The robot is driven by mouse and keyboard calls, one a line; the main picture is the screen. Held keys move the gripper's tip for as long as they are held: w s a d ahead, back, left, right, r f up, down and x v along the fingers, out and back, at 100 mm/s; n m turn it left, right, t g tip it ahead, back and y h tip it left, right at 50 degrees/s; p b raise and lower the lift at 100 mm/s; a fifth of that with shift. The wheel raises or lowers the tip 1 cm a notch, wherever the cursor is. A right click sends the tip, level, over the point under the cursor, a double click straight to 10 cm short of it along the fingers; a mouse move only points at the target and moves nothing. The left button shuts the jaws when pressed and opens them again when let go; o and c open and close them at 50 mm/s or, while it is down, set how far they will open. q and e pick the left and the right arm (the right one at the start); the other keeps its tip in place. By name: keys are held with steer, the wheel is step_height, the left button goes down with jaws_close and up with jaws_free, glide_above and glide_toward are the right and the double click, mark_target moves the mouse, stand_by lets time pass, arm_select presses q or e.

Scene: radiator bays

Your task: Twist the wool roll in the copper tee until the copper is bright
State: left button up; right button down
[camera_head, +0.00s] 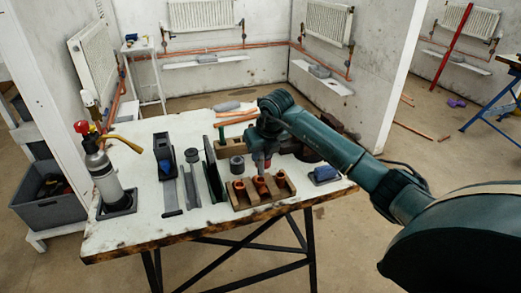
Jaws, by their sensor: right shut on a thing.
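A wooden block (239,204) near the front right of the bench holds copper fittings in a row. The left copper fitting (239,185), the middle copper tee (260,184) and the right copper fitting (280,179) stand upright in it. My right gripper (262,170) points down just above the middle tee. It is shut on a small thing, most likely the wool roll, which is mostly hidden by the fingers. I cannot tell how deep the roll sits in the tee or how bright the copper is. My left gripper is out of view.
A gas torch bottle (103,178) stands in a dark tray at the left of the bench (145,222). A blue item (325,174) lies right of the block. The bench's front left is clear.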

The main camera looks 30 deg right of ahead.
mark_target(260, 163)
steer(key=shift+f, duration=0.2)
steer(key=shift+f, duration=0.1)
steer(key=shift+w+f, duration=0.1)
steer(key=shift+f, duration=0.15)
steer(key=shift+f, duration=0.15)
steer(key=shift+f+b, duration=0.5)
steer(key=shift+b, duration=0.1)
steer(key=shift+f, duration=0.1)
steer(key=shift+f+b, duration=0.55)
steer(key=shift+f, duration=0.1)
